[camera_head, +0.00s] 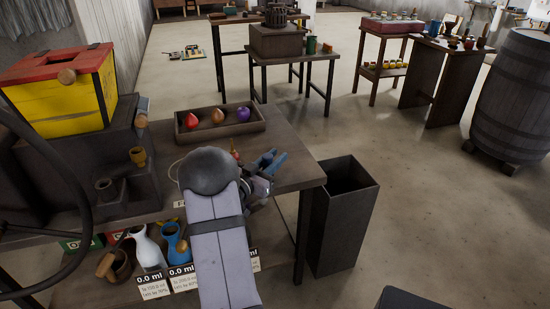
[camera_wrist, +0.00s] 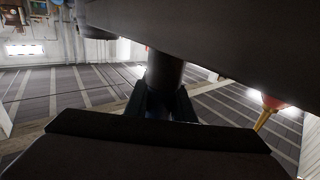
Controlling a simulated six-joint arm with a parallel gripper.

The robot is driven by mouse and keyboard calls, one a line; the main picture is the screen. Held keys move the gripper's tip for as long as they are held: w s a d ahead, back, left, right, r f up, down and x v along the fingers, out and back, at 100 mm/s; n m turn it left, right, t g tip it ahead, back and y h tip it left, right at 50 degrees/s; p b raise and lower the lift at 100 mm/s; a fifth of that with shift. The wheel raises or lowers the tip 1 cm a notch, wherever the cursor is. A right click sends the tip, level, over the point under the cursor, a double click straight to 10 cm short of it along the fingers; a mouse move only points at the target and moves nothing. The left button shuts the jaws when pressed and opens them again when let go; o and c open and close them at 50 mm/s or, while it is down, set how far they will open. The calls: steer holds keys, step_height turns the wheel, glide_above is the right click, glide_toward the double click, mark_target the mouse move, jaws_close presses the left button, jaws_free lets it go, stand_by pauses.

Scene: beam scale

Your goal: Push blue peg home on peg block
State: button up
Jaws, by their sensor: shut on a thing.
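My gripper (camera_head: 270,163) is low over the right part of the wooden table, seen from above past my grey arm. In the wrist view its two dark fingers (camera_wrist: 162,103) are closed on a dark upright cylinder (camera_wrist: 165,70). The cylinder meets the underside of a wide dark slab (camera_wrist: 210,35) that fills the top of that view. I cannot tell the cylinder's colour or whether it is a peg. I cannot make out a blue peg or a peg block in either view; my arm hides part of the table.
A tray (camera_head: 188,139) with red, orange and purple things lies behind my gripper. A yellow box with a red rim (camera_head: 60,93) stands at left. A dark open bin (camera_head: 343,215) stands right of the table. Vases (camera_head: 148,250) and labels sit on the lower shelf.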

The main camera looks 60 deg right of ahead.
steer(key=shift+f, duration=0.3)
steer(key=o, duration=1.1)
steer(key=shift+w+a, duration=0.25)
steer(key=shift+a, duration=1.6)
steer(key=shift+w+a, duration=0.2)
steer(key=shift+a, duration=1.6)
